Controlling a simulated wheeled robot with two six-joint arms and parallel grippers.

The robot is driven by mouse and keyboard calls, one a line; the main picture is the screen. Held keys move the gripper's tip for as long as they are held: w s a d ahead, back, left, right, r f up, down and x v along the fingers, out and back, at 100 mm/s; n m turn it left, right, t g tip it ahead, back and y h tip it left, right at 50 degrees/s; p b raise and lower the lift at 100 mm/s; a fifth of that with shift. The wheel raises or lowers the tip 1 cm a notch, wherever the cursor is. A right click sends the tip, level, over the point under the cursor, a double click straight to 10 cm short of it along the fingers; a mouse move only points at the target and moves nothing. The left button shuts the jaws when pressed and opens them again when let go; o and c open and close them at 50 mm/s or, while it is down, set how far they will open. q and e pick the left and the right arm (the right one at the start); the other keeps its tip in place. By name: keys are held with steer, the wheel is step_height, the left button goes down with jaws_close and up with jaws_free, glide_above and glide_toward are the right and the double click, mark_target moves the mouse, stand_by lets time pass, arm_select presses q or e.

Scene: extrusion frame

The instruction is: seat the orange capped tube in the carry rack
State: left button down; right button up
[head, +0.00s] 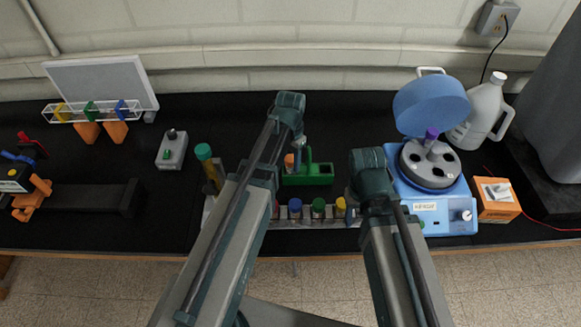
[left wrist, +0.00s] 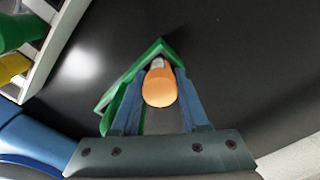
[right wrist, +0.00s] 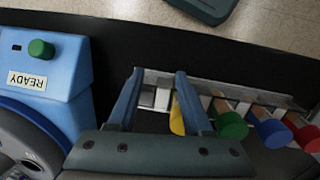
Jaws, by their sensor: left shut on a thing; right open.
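The orange capped tube (left wrist: 159,87) is between the fingers of my left gripper (left wrist: 160,76), which is shut on it. In the head view its orange cap (head: 289,160) shows beside the left gripper (head: 297,167), at the left end of the green carry rack (head: 318,178). The green rack (left wrist: 128,77) lies directly behind the tube in the left wrist view. The tube's lower end is hidden, so I cannot tell whether it is inside a hole. My right gripper (right wrist: 158,82) is open and empty, above the end of the tube row, close to a yellow cap (right wrist: 177,116).
A long rack (head: 285,222) with several capped tubes stands along the front edge. A blue centrifuge (head: 440,215) with its lid up is at right. A grey switch box (head: 172,150) and a clear rack (head: 92,112) are at left. Black bench between them is free.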

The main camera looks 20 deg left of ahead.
steer(key=shift+f, duration=0.1)
arm_select(q)
steer(key=shift+f, duration=0.15)
arm_select(e)
steer(key=shift+f, duration=0.1)
arm_select(q)
steer(key=shift+f, duration=0.2)
arm_select(e)
steer(key=shift+f, duration=0.15)
arm_select(q)
steer(key=shift+c, duration=2.1)
jaws_free()
steer(key=shift+r, duration=0.1)
step_height(320, 180, up, 12)
steer(key=r+p, duration=0.1)
steer(key=p, duration=1.1)
steer(key=s+d+n+y, duration=0.1)
steer(key=s+d, duration=0.9)
steer(key=s, duration=0.4)
steer(key=shift+s+d+f, duration=0.2)
steer(key=shift+d+f, duration=0.05)
arm_select(e)
step_height(320, 180, up, 12)
steer(key=shift+r, duration=0.25)
